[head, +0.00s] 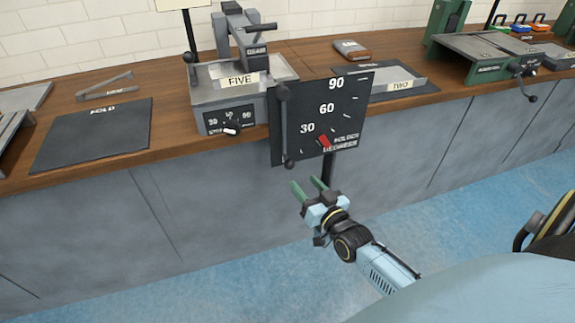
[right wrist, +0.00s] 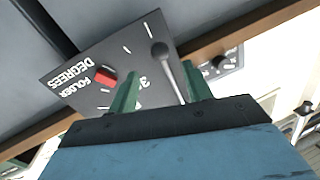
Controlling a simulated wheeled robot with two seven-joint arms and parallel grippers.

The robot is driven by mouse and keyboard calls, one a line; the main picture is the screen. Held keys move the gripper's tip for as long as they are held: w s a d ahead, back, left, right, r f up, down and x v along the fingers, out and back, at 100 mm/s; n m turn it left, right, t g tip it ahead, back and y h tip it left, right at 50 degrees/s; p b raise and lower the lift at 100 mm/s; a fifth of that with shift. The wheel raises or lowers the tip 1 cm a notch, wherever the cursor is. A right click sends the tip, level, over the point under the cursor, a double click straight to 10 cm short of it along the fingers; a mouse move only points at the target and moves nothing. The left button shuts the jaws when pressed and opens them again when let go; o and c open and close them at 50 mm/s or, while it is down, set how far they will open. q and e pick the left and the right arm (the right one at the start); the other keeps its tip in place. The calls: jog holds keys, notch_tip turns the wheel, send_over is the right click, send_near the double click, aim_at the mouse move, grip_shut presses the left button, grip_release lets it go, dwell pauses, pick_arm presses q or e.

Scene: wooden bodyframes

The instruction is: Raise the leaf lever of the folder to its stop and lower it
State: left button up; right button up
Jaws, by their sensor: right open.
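The folder's black dial plate (head: 347,112) stands at the bench front, marked 30, 60 and 90, with a red pointer (head: 325,142) below the 30. The leaf lever (head: 284,128) is a thin dark rod hanging almost straight down at the plate's left edge, its round knob (head: 289,164) at the bottom. My right gripper (head: 308,186) is open, its green fingers just below and right of the knob. In the right wrist view, the lever knob (right wrist: 160,49) shows beyond and between the open fingers (right wrist: 160,88); I see no contact. My left gripper is out of view.
A grey machine labelled FIVE (head: 228,85) stands left of the plate, with a small dial and knob on its front. A dark mat marked HOLD (head: 95,135) lies further left. A green machine (head: 490,50) stands at the right. The floor before the cabinets is clear.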

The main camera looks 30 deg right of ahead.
aim_at(289, 165)
jog(key=w+b, duration=0.1)
jog(key=w, duration=0.3)
jog(key=w+b, duration=0.1)
jog(key=w, duration=0.3)
jog(key=shift+w+d+f, duration=0.1)
jog(key=shift+w+d, duration=0.1)
jog(key=shift+w, duration=0.15)
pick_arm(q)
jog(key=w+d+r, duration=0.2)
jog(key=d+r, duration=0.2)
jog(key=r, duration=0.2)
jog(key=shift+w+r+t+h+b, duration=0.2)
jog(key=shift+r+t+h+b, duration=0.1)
pick_arm(e)
jog(key=shift+w, duration=0.5)
grip_shut()
